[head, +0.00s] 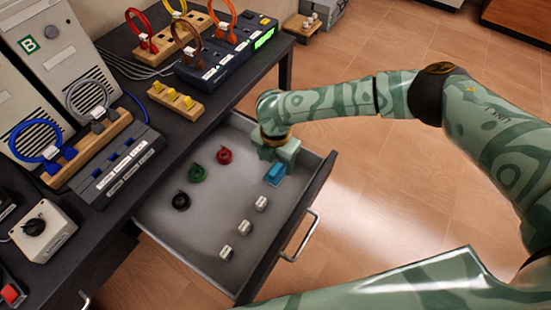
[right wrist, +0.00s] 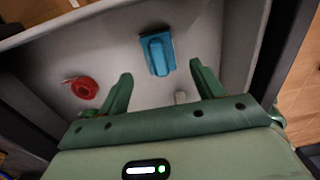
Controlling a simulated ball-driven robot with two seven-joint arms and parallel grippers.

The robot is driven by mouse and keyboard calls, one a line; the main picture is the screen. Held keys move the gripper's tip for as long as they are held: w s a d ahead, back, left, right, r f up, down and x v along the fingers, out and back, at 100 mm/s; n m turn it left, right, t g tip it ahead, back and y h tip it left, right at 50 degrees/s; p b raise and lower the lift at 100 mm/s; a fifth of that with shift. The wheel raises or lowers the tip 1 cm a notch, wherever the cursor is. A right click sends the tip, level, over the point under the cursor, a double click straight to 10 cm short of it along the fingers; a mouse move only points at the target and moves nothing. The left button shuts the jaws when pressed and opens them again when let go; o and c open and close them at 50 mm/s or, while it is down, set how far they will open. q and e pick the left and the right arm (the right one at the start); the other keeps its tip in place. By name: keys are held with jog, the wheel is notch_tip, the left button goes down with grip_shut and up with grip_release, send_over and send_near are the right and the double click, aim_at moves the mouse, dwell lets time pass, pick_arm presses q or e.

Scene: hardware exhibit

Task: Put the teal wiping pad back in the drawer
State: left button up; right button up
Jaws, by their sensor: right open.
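The teal wiping pad (head: 275,174) is inside the open drawer (head: 190,236), near its far right corner. In the right wrist view the pad (right wrist: 157,53) appears to lie on the drawer's grey floor, its raised grip facing up. My right gripper (head: 277,152) reaches down over that corner, right by the pad. In the right wrist view its two fingers (right wrist: 161,70) are spread apart with nothing clamped between them, and the pad shows just past the fingertips. My left gripper is not in view.
The drawer also holds red (head: 224,156), green (head: 197,173) and black (head: 181,201) coils and several small white pieces (head: 245,227). The dark bench (head: 190,128) beside it carries cable racks and devices. The middle of the drawer floor is clear.

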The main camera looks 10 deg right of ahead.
aim_at(275, 169)
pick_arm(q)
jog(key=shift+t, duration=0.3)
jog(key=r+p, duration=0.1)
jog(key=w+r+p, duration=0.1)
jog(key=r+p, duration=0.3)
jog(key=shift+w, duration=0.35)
pick_arm(e)
notch_tip(275, 169, up, 13)
